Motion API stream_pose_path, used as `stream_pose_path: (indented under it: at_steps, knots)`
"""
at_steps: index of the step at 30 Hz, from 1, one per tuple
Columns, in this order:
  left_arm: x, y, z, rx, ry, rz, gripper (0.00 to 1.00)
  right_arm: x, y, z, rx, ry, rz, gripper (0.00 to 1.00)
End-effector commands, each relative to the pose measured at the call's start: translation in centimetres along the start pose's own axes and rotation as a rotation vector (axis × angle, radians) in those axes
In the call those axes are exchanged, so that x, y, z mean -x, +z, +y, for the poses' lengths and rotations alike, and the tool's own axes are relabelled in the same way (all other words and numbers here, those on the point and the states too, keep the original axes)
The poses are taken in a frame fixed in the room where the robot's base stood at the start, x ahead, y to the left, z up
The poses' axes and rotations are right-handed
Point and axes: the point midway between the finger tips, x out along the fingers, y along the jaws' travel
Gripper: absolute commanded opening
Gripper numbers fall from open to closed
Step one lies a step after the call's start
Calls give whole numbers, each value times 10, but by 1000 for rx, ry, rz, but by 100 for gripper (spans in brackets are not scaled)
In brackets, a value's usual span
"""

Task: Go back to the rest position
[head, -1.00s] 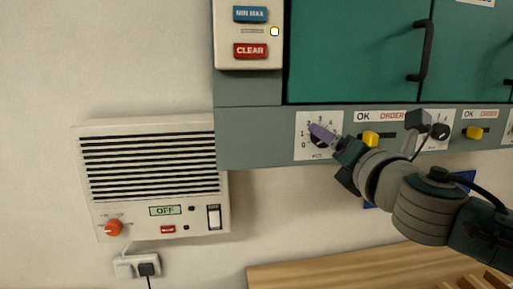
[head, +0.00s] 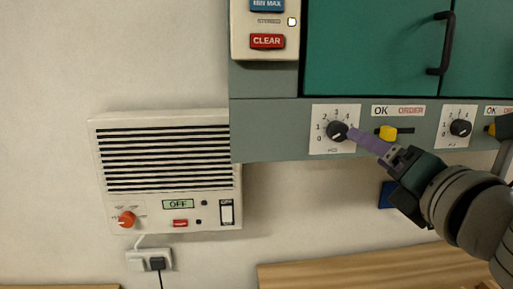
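My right gripper (head: 358,136) comes in from the right and has slim purple fingers. Its tips are just right of the black dial knob (head: 336,131) on the white scale plate under the teal cabinet. The knob shows uncovered, and the tips look close to its right edge; I cannot tell whether they touch. The fingers are seen side-on and overlap, so I cannot tell any gap between them. Nothing shows held. My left gripper is not in view.
A yellow slider (head: 387,133) sits just above my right fingers, and a second dial (head: 460,128) is further right. A black door handle (head: 444,43) sticks out above. A heater-like unit (head: 165,170) hangs at left. A wooden surface (head: 340,272) lies below.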

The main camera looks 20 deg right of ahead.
Motion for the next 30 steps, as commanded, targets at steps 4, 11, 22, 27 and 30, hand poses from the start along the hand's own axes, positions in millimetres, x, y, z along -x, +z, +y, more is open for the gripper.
stream_pose_path:
  at_steps: [4, 11, 22, 27, 30]
  knots:
    - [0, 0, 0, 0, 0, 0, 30, 1, -1, -2, -24, -11, 2, 76]
    - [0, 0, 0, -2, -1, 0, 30, 62, -55, -57, -794, -452, 45, 76]
    - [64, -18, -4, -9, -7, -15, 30, 251, -111, -12, -1817, -1521, -110, 76]
    - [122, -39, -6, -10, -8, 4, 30, 250, -67, 22, -1813, -1518, -109, 76]
    - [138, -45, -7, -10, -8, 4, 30, 250, -53, 33, -1811, -1517, -108, 76]
